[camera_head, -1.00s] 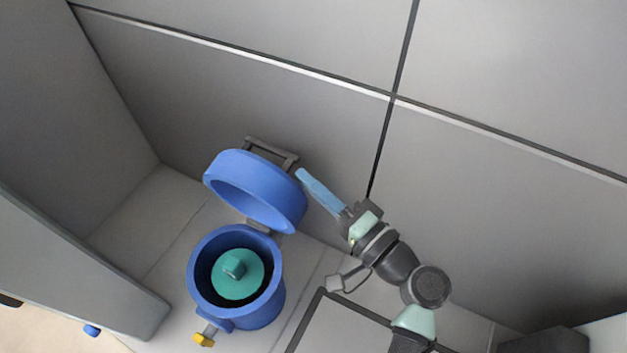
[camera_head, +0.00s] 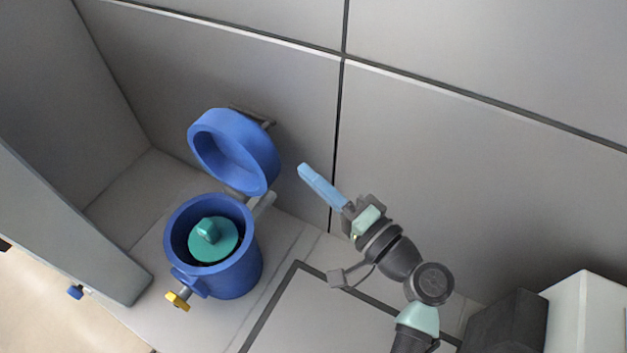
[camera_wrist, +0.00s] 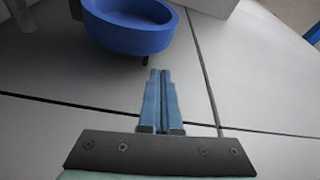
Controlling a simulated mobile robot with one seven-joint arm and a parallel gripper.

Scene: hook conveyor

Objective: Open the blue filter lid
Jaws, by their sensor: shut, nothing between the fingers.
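The blue filter lid (camera_head: 234,150) stands raised on its hinge behind the housing, with its hollow underside facing forward. The blue filter housing (camera_head: 252,262) below it is open at the top. A teal filter core with a knob (camera_head: 210,246) shows inside. My gripper (camera_head: 303,169) is to the right of the lid, apart from it, with its light blue fingers together and empty. In the wrist view the lid (camera_wrist: 130,35) is beyond the closed fingertips (camera_wrist: 160,72), and its far part is cut off by the frame edge.
A yellow-handled valve (camera_head: 178,299) sticks out of the housing's lower front. A grey wall panel (camera_head: 450,150) stands behind, and a grey side wall (camera_head: 60,200) is at the left. A dark box and a white box (camera_head: 585,315) are at the lower right.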

